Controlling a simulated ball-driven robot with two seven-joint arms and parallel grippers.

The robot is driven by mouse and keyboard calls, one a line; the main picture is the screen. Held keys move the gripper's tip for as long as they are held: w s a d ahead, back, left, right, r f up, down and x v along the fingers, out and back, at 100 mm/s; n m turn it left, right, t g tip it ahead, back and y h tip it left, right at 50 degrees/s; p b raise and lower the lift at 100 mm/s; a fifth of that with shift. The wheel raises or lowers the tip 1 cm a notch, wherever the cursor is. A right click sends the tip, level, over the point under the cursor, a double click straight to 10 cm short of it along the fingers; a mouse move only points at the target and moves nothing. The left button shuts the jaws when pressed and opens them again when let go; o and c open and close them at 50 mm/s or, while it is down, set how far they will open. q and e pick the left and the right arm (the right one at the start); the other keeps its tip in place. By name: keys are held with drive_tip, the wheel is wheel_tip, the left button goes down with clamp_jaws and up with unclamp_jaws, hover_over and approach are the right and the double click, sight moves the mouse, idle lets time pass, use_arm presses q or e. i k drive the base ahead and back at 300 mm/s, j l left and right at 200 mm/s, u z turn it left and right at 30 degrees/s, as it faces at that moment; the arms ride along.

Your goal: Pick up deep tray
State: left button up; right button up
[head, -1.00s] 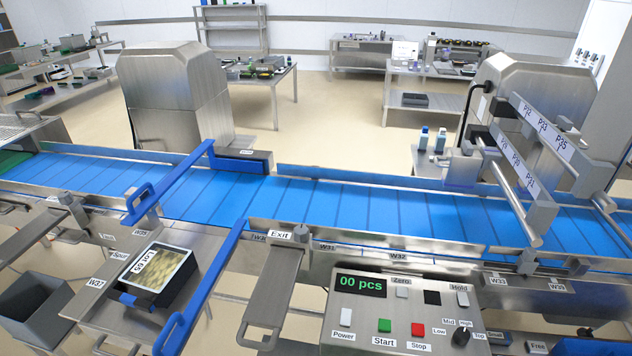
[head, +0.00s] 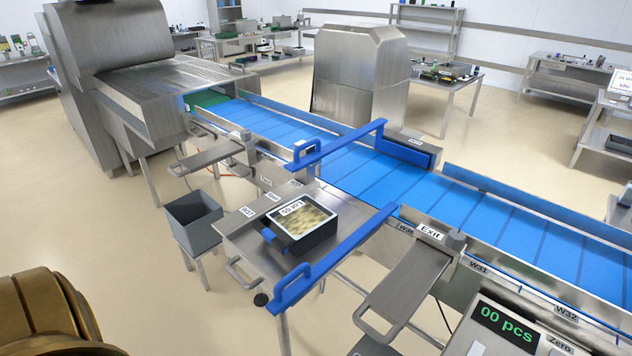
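A black deep tray (head: 313,246) with a clear lid and a white label reading "Lot 65" or similar sits on a small steel side table (head: 250,247) in front of the blue conveyor. The tray holds pale yellowish contents. A blue piece shows at its left edge. Neither of my grippers shows in the head view, and nothing is touching the tray.
The blue conveyor (head: 350,172) runs behind the table, with blue guide arms (head: 335,257) beside the tray. A grey bin (head: 195,220) stands left of the table. The floor at left is open.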

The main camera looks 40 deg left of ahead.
sight(296, 226)
drive_tip(key=u, duration=1.3)
